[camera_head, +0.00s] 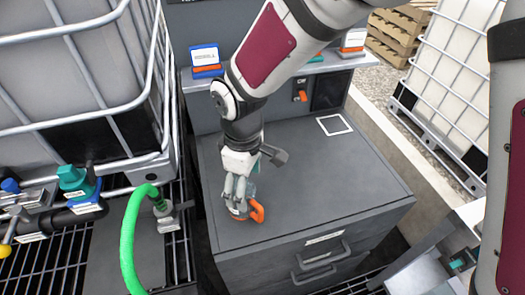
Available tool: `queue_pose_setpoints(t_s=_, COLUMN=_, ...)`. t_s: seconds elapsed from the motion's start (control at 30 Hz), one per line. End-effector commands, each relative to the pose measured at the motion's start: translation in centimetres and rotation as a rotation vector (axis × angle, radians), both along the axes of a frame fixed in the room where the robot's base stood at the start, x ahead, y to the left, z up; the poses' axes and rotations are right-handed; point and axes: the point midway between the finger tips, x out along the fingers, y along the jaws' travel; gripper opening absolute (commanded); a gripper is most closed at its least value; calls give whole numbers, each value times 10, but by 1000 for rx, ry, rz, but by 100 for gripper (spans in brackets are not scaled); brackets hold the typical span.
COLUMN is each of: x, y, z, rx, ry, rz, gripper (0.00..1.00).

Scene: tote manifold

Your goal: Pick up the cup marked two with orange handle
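A small cup with an orange handle (257,210) stands on the dark grey cabinet top (320,190), near its front left corner. The handle points to the right. Most of the cup's body is hidden by my gripper, and no number on it can be read. My gripper (238,205) points down at the cup, with its fingers at the cup's body, just left of the handle. Whether the fingers touch or grip the cup cannot be told from this view.
A white square outline (334,125) marks the back right of the cabinet top; the surface around it is clear. A ledge behind holds labelled items, one blue and orange (206,62). A green hose (128,235) and a caged tank (60,90) stand left.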

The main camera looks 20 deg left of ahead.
Motion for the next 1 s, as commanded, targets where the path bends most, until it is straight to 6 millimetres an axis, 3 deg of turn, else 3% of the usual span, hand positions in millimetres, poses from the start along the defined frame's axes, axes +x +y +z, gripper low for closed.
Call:
queue_pose_setpoints(t_s=0.1, x=0, y=0, z=-18, rx=-1, ry=1, rz=0, gripper=79)
queue_pose_setpoints(t_s=0.37, x=0, y=2, z=-34, rx=-1, ry=1, rz=0, gripper=79)
queue_pose_setpoints(t_s=0.7, x=2, y=7, z=-76, rx=-1, ry=0, rz=-1, gripper=79)
queue_pose_setpoints(t_s=1.0, x=2, y=8, z=-79, rx=1, ry=-1, rz=-2, gripper=77)
